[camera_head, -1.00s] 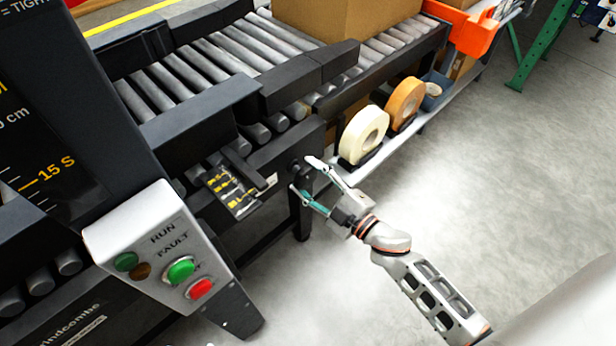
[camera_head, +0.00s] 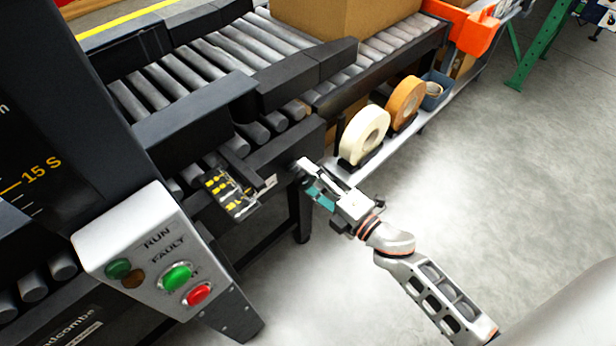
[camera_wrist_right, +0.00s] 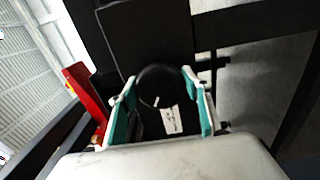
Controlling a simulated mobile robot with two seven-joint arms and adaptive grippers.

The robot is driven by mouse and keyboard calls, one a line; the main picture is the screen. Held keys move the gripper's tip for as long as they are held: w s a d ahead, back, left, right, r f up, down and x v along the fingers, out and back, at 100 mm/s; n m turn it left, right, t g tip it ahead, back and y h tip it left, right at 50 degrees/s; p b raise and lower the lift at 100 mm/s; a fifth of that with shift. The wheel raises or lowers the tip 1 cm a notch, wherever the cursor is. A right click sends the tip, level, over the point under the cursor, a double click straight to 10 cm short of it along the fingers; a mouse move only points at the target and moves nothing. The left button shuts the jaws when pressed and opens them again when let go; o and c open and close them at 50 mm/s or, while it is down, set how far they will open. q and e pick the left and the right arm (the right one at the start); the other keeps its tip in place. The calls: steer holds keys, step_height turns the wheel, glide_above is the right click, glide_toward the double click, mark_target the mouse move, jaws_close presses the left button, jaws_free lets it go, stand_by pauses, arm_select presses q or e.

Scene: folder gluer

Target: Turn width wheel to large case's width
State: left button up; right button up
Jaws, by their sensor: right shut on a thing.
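The width wheel (camera_wrist_right: 158,88) is a round black knob with a small white mark, and it shows in the right wrist view between the two teal-padded fingers. My right gripper (camera_head: 306,177) is shut on it at the side of the dark machine frame. In the head view the fingers hide the wheel. A scale plate (camera_head: 230,193) with yellow marks sits on the frame just left of the wheel; its markings are too small to read. A large cardboard case (camera_head: 345,14) stands on the rollers at the top, cut off by the picture edge. My left gripper is not in view.
A control box (camera_head: 160,250) with green and red buttons stands at the lower left, beside a dark display panel (camera_head: 50,120). Cream tape (camera_head: 363,135) and orange tape (camera_head: 405,103) rolls stand on a shelf behind my gripper.

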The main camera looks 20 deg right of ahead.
stand_by(0.5)
steer(key=o, duration=1.1)
steer(key=shift+s, duration=0.25)
steer(key=v, duration=1.1)
steer(key=shift+s+d, duration=0.15)
steer(key=shift+s, duration=0.1)
